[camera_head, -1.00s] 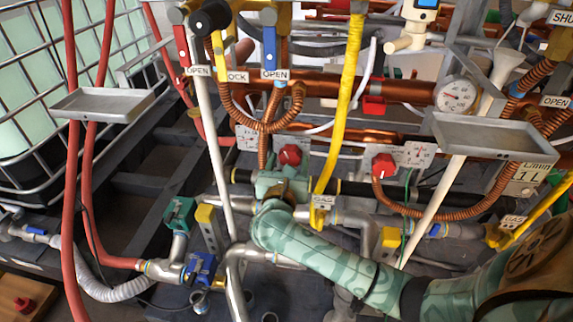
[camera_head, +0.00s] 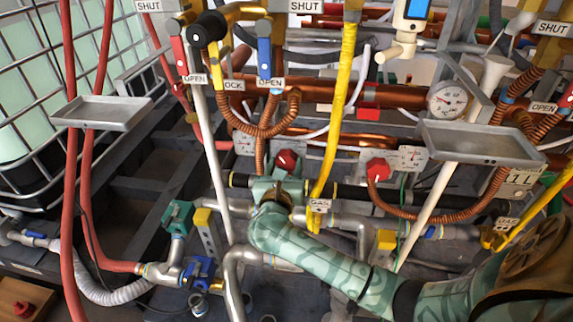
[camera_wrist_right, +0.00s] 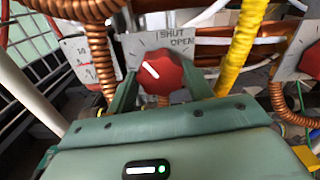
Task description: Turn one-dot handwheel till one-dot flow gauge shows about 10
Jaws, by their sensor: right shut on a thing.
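A red handwheel (camera_head: 287,161) sits on a pale plate near the middle of the head view; in the right wrist view, the wheel (camera_wrist_right: 160,73) shows a white pointer line, below the words SHUT and OPEN. My green right gripper (camera_head: 279,186) is shut on this wheel, one finger on each side (camera_wrist_right: 162,88). A flow gauge (camera_head: 245,142) is left of the wheel, and it also shows in the wrist view (camera_wrist_right: 84,60); its needle is too small to read. The dot marks cannot be made out. My left gripper is not in view.
A second red handwheel (camera_head: 377,169) with a gauge (camera_head: 411,157) is to the right. A yellow pipe (camera_head: 334,115) runs close beside my right gripper. Copper hoses (camera_head: 265,130) hang above. Grey trays (camera_head: 100,124) jut out on both sides. A round dial (camera_head: 447,101) is at upper right.

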